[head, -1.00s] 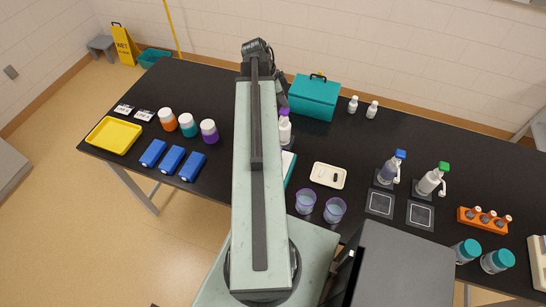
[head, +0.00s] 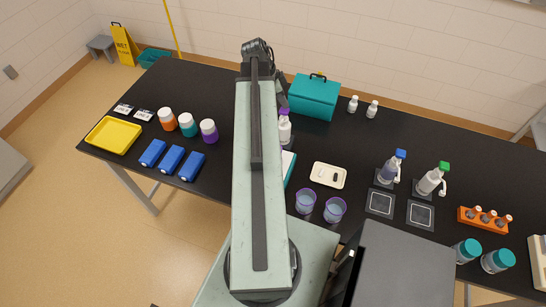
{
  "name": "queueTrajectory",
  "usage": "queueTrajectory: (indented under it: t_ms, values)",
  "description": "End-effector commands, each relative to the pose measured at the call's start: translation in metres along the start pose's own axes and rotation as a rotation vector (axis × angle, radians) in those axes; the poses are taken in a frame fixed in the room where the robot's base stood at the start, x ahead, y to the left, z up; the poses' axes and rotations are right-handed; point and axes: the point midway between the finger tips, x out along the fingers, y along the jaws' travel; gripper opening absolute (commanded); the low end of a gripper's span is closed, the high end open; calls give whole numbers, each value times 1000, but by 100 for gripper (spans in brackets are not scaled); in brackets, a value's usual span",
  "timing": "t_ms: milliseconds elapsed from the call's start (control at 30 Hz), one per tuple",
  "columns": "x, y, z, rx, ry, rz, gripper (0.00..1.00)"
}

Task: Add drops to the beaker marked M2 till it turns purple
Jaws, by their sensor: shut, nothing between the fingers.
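I cannot read a mark on either, so I cannot tell which is M2. Two dispensers with spouts stand farther right, one with a blue cap (head: 392,168) and one with a green cap (head: 432,180). My gripper (head: 282,98) shows only as a dark part beside the arm, close to the purple-topped bottle; it is shut and empty.
Dark square pads (head: 380,203) lie before the dispensers. A teal case (head: 302,110) stands at the back. Orange, teal and purple-labelled jars (head: 209,131) and blue blocks (head: 172,160) are at left.

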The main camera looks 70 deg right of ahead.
Motion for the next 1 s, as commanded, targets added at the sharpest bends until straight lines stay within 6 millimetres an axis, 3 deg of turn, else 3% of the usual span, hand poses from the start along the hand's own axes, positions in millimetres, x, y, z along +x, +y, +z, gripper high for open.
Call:
queueTrajectory:
  t_ms: [600,1000]
  values:
    - [22,0,10,0,0,0,0]
    - [12,0,6,0,-1,1,0]
